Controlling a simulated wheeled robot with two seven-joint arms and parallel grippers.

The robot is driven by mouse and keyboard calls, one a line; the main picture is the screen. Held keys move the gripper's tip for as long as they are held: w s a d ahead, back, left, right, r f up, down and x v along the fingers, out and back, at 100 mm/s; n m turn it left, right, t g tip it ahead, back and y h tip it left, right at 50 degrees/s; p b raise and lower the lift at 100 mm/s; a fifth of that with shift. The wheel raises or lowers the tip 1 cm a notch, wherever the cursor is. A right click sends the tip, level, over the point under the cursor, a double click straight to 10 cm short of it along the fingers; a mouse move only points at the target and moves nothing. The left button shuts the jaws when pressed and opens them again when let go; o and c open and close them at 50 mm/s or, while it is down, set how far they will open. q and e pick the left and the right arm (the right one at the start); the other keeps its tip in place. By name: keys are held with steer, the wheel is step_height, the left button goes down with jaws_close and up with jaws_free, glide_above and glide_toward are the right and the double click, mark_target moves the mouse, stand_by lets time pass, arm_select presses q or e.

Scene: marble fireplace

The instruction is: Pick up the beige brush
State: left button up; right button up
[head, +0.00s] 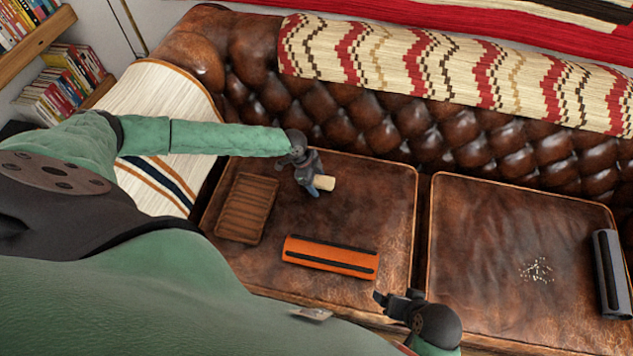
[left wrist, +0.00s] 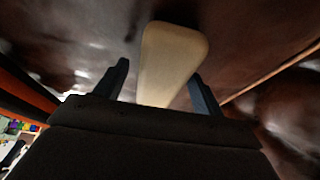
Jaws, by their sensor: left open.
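The beige brush (head: 325,182) lies on the left seat cushion of the brown leather sofa, near its back. In the left wrist view the beige brush (left wrist: 172,62) shows as a pale rounded block between the two fingers. My left gripper (head: 314,187) is open and low over the cushion, right at the brush. The fingers of my left gripper (left wrist: 158,88) stand on either side of it, with a visible gap on each side. The gripper body hides the brush's near end. My right gripper (head: 394,301) is near the sofa's front edge, away from the brush; its jaw opening is unclear.
A brown ribbed wooden tray (head: 246,208) lies left of the brush. An orange case with a dark slot (head: 330,256) lies in front. Pale crumbs (head: 537,270) and a dark grey case (head: 609,274) are on the right cushion. The tufted backrest (head: 365,125) rises behind.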

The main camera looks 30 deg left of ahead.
steer(key=shift+w+r, duration=0.15)
steer(key=shift+w, duration=0.1)
arm_select(q)
steer(key=c, duration=1)
steer(key=shift+c, duration=0.5)
steer(key=shift+r, duration=0.3)
step_height(320, 180, up, 9)
steer(key=shift+r+b, duration=0.15)
steer(key=shift+b, duration=0.3)
steer(key=shift+r, duration=0.35)
arm_select(e)
steer(key=f, duration=0.1)
steer(key=a+f, duration=0.1)
steer(key=f, duration=0.1)
steer(key=shift+w+f, duration=0.15)
